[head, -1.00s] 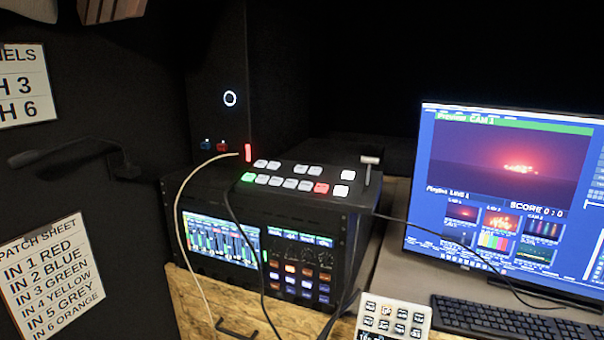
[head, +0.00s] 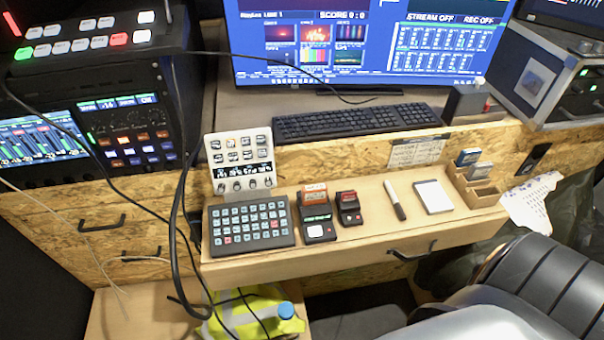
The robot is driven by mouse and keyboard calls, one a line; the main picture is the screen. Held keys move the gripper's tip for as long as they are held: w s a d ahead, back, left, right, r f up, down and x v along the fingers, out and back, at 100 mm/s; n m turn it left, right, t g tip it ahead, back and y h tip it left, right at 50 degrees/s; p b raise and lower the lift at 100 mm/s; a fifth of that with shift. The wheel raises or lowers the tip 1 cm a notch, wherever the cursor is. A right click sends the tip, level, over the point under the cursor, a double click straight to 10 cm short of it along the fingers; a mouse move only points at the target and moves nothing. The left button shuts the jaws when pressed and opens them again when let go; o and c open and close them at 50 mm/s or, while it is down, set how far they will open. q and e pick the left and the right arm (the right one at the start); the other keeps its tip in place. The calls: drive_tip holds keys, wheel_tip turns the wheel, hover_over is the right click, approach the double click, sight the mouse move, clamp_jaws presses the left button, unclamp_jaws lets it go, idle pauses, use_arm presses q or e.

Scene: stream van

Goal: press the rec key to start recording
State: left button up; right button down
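The monitor (head: 350,45) reads "STREAM OFF" and "REC OFF". Below it, a dark keypad (head: 250,225) with rows of pale keys and a few red ones lies on the pulled-out wooden shelf. A white panel (head: 240,160) with several small square keys and a row of knobs stands behind the keypad. The key labels are too small to read, so I cannot tell which key is rec. A switcher (head: 90,38) with lit white, green and red keys is at the upper left. Neither of my grippers shows.
Right of the keypad are two small dark devices, one with a white key (head: 317,231), one red-topped (head: 348,207), then a marker (head: 395,200) and notepad (head: 433,196). Black cables (head: 176,225) hang at the keypad's left. A black keyboard (head: 355,121) lies behind.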

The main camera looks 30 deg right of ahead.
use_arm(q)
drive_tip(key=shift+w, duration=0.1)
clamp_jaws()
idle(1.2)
